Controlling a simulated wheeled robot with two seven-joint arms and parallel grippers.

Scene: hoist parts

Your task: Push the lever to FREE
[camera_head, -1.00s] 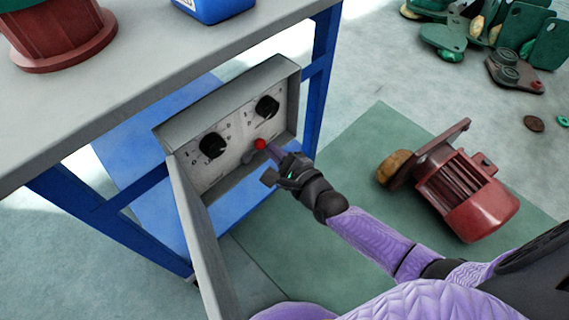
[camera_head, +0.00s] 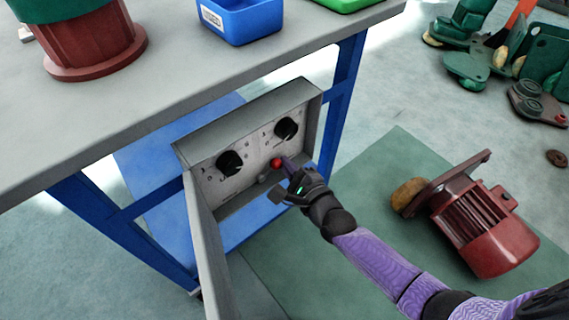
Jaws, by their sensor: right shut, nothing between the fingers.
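The lever (camera_head: 276,163) has a red ball knob and sits low in the middle of an open grey control box (camera_head: 183,156), mounted under the workbench. Two black rotary knobs are on the same panel, one on the left (camera_head: 230,162) and one on the right (camera_head: 287,130). My right gripper (camera_head: 286,172) is shut and empty, with its tips right beside the red knob on its right side. I cannot tell whether they touch. The panel's lettering is too small to read. My left gripper is not in view.
The box's grey door (camera_head: 208,245) hangs open toward me on the left. The grey workbench top (camera_head: 170,90) is above the box, on blue legs (camera_head: 337,110). A red motor (camera_head: 480,225) lies on a green mat (camera_head: 370,200) to the right. Green parts lie farther back.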

